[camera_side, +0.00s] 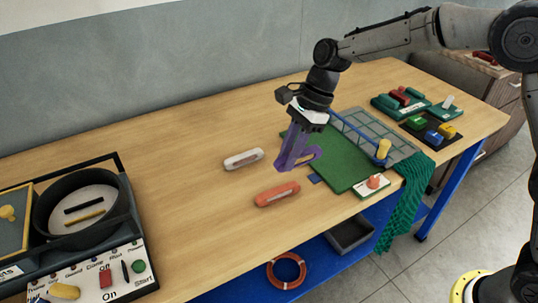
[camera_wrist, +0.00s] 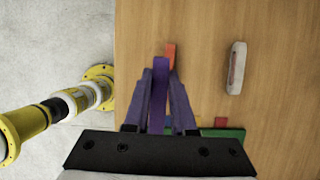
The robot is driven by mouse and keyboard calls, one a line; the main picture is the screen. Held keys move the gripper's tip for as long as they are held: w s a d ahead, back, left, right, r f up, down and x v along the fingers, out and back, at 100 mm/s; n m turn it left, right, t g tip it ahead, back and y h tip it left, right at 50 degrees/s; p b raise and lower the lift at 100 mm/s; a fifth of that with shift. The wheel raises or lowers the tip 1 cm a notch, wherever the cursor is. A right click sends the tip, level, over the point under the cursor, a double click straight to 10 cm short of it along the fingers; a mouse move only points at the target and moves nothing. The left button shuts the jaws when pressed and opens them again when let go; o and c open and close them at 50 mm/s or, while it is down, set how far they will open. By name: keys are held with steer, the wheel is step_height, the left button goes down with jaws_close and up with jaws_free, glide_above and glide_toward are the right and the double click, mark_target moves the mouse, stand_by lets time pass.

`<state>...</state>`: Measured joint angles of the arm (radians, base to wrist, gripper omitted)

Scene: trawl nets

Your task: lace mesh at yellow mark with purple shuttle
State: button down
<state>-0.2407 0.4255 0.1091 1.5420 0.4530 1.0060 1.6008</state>
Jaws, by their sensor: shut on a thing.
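My gripper (camera_side: 293,163) is shut on the purple shuttle (camera_side: 314,154) and holds it above the table, near the left edge of the green mat (camera_side: 337,172). In the wrist view the purple shuttle (camera_wrist: 159,90) stands between the two fingers of my gripper (camera_wrist: 160,85). The grey mesh panel (camera_side: 365,128) lies at the mat's right side, with a blue bar (camera_side: 352,130) along it. A yellow piece (camera_side: 384,149) stands at the mesh's near side; I cannot tell whether it is the yellow mark. It is well to the right of my gripper.
A white shuttle (camera_side: 244,159) and an orange shuttle (camera_side: 277,194) lie left of the mat. A white plate with an orange knob (camera_side: 373,182) sits at the near edge. Green netting (camera_side: 410,195) hangs off the table. Coloured blocks (camera_side: 418,122) stand far right; a control panel (camera_side: 90,275) is left.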

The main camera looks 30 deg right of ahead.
steer(key=w+d+f, duration=0.2)
steer(key=w+d, duration=0.3)
steer(key=d, duration=0.4)
steer(key=w+d+f, duration=0.2)
steer(key=w+d, duration=0.3)
steer(key=d, duration=0.5)
steer(key=shift+s+a+f, duration=0.1)
steer(key=shift+a+f, duration=0.05)
steer(key=shift+f, duration=1.35)
steer(key=shift+a+f, duration=0.1)
steer(key=shift+f, duration=1.4)
steer(key=shift+d+f, duration=0.15)
steer(key=shift+d, duration=3.65)
steer(key=c, duration=0.7)
jaws_free()
steer(key=shift+o, duration=0.2)
